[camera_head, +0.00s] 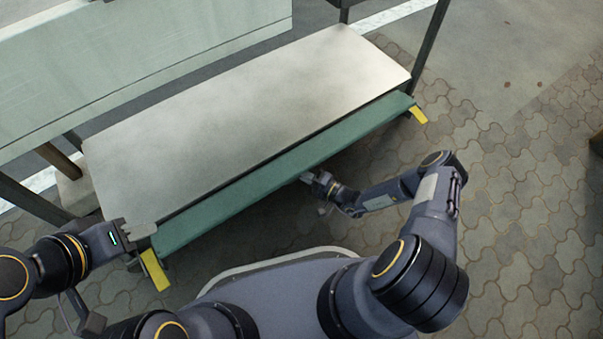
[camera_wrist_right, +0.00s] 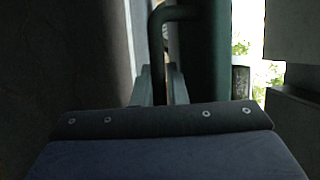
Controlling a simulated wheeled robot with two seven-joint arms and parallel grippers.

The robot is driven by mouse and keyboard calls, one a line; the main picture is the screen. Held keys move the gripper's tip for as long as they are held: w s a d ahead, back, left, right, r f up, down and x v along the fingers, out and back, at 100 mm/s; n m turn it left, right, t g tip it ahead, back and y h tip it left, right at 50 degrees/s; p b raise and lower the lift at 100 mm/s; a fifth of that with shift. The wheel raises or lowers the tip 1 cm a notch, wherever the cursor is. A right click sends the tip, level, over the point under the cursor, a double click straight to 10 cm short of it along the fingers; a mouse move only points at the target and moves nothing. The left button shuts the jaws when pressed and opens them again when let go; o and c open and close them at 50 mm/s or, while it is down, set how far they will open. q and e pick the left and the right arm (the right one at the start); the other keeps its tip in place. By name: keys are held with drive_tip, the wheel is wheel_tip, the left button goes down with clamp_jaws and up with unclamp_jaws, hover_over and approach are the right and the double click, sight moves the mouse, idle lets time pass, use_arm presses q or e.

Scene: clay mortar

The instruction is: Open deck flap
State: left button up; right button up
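The deck flap is a long green strip (camera_head: 270,178) along the near edge of a grey metal deck (camera_head: 240,105). Yellow tabs show at its left end (camera_head: 154,269) and right end (camera_head: 418,114). My right gripper (camera_head: 308,179) is at the flap's near side, around its middle. In the right wrist view a dark bent handle (camera_wrist_right: 157,45) runs down between the two fingers (camera_wrist_right: 160,84), which look closed on it; a green panel (camera_wrist_right: 205,50) is beside it. My left gripper (camera_head: 145,230) is by the flap's left end; its finger gap is not clear.
A pale green panel (camera_head: 130,55) stands at the upper left, behind the deck. Dark posts (camera_head: 430,45) rise at the deck's corners. Paved ground (camera_head: 510,180) to the right is clear.

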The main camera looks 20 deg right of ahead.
clamp_jaws()
drive_tip(key=r+p, duration=0.1)
drive_tip(key=p, duration=0.1)
drive_tip(key=g+h+p, duration=0.1)
drive_tip(key=p, duration=0.2)
drive_tip(key=shift+s+d+r+m, duration=0.1)
drive_tip(key=shift+s+r+m, duration=0.1)
drive_tip(key=shift+r+m, duration=0.15)
drive_tip(key=shift+f+g, duration=0.2)
drive_tip(key=shift+g, duration=0.1)
drive_tip(key=o, duration=0.7)
unclamp_jaws()
drive_tip(key=shift+s, duration=0.1)
